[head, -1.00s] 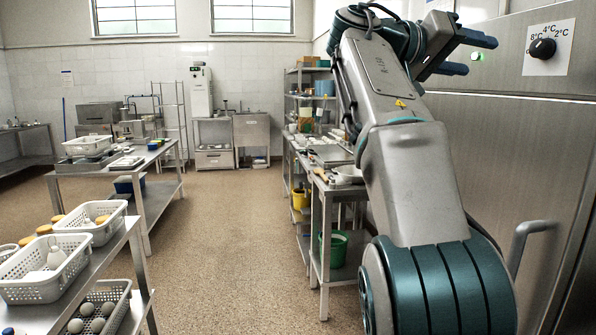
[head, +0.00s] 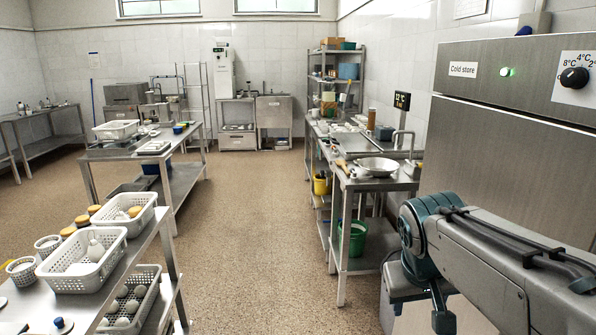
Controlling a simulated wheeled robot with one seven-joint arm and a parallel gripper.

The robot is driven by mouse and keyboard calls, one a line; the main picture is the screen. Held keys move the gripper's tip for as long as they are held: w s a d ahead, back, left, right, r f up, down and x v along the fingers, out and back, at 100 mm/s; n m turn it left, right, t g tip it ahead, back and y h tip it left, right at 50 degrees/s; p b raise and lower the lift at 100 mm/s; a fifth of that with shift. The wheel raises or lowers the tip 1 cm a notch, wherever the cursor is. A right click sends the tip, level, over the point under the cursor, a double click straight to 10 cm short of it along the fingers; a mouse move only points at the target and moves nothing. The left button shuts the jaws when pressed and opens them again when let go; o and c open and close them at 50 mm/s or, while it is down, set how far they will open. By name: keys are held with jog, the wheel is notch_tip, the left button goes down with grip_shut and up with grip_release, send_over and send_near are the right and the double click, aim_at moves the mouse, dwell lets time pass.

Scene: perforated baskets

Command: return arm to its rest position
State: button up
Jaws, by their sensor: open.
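My arm (head: 500,262) is folded low at the right of the head view. Its grey forearm with dark cables runs in from the right edge to a teal wrist joint (head: 420,225). My gripper (head: 443,318) hangs below the wrist, pointing down, near the bottom edge. A teal fingertip shows; the rest is hidden or cut off by the frame. It is open, and I see nothing held in it.
The steel cold store (head: 505,135) stands close behind my arm on the right. A steel bench (head: 385,183) with a pan (head: 377,167) is ahead of it. A table (head: 110,280) with perforated baskets (head: 82,258) is at left. The middle floor (head: 240,240) is clear.

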jog(key=s+a+f+g+y+p, duration=0.1)
jog(key=s+a+f+y, duration=0.1)
jog(key=s+a+f, duration=0.3)
jog(key=s+f, duration=0.2)
jog(key=s, duration=0.1)
jog(key=shift+s+p, duration=0.25)
jog(key=shift+p, duration=0.05)
dwell(0.3)
